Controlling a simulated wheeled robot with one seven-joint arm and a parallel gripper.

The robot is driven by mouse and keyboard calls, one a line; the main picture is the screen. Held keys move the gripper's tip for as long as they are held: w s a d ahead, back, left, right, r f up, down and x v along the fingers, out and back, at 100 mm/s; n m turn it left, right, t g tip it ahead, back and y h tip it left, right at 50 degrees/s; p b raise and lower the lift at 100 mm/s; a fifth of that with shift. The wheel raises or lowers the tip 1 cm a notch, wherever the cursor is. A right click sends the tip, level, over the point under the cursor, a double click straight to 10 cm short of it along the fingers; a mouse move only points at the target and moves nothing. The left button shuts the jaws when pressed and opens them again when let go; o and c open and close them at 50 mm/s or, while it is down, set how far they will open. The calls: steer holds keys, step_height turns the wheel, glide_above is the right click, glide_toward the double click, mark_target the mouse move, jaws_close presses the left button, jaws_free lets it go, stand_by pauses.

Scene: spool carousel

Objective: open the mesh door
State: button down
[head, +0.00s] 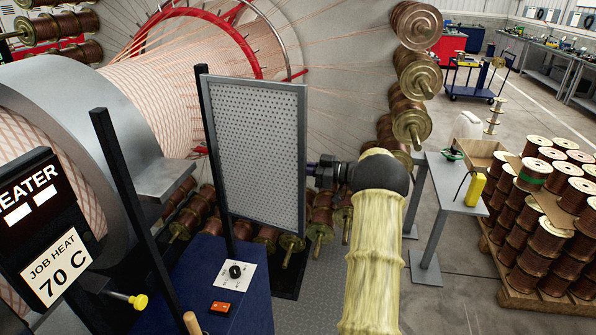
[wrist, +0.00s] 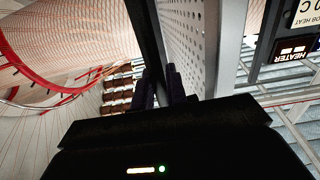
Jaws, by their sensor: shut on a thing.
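The mesh door (head: 255,150), a grey perforated panel in a metal frame, stands upright beside a black post (head: 203,110). A second black post (head: 122,180) stands to the left. The panel lies to the right of the gap between the posts. My gripper (head: 313,168) is at the door's right edge, about mid-height, and shut on it. In the wrist view, the dark fingers (wrist: 160,86) meet at the door's edge, with the perforated panel (wrist: 190,40) just right of them. The exact part held is hidden between the fingers.
A blue cabinet (head: 205,285) with a knob and red switch stands below the door. A heater sign (head: 45,230) is at left. Copper spools and a red ring (head: 255,45) lie behind. A small grey table (head: 455,185) and pallet of spools (head: 545,225) stand at right.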

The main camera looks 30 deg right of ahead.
steer(key=shift+w+r, duration=0.1)
steer(key=shift+w, duration=0.1)
steer(key=c, duration=1.8)
jaws_free()
steer(key=shift+a, duration=0.1)
steer(key=shift+o, duration=0.2)
steer(key=shift+w, duration=0.1)
steer(key=b+v, duration=0.6)
steer(key=v, duration=1.1)
steer(key=shift+b, duration=0.3)
